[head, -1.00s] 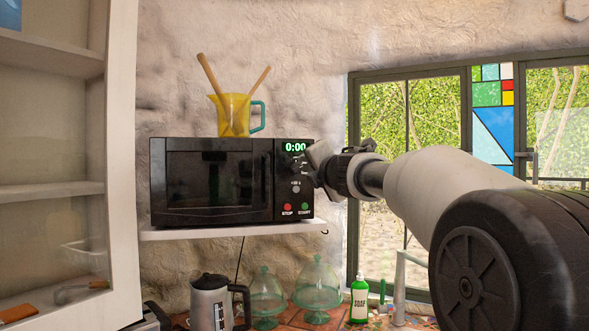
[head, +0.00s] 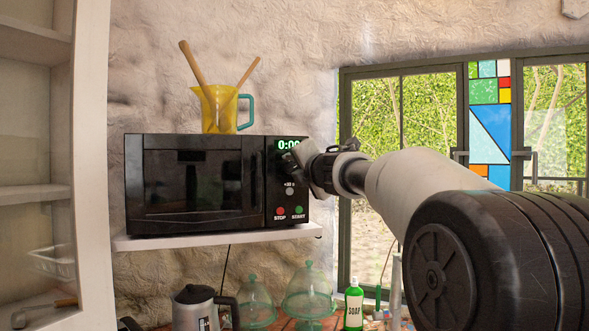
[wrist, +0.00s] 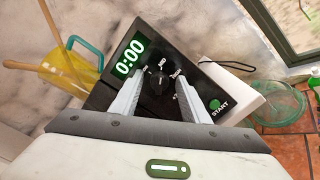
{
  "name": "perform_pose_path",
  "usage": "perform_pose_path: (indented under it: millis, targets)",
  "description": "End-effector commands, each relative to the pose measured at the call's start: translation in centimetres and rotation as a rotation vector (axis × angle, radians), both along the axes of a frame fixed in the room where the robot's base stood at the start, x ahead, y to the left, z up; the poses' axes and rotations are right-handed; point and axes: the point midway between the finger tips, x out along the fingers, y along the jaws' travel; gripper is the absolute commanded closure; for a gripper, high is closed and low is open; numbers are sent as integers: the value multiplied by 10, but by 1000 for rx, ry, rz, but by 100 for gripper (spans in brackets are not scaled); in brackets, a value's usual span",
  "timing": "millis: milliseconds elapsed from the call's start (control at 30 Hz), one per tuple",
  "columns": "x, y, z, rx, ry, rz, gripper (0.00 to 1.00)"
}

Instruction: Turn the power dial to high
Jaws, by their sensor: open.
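The black microwave (head: 205,180) stands on a white shelf, with its green 0:00 display and control panel on the right side. The power dial (wrist: 157,82) is a dark round knob with white labels around it, seen in the wrist view. Its exact setting is too small to read. My gripper (wrist: 158,84) is open, with one pale finger on each side of the dial. I cannot tell if the fingers touch it. In the head view my gripper (head: 296,166) is at the panel, hiding the dial and part of the display.
A yellow jug (head: 215,108) with wooden utensils stands on the microwave. The shelf (head: 180,240) juts out below. The red stop button (head: 280,211) and green start button (head: 298,210) are below the dial. A window (head: 400,130) is to the right; glass domes and soap are below.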

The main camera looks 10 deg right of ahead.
Motion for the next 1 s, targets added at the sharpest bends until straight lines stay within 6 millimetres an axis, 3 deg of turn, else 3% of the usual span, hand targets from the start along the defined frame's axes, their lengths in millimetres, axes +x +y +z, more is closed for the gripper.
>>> perform_pose_path:
  millis: [67,300,667,1000]
  targets:
    - [0,0,0,0,0,0,62]
    - [0,0,0,0,0,0,98]
    - [0,1,1,68,12,0,98]
    - [0,0,1,324,53,0,98]
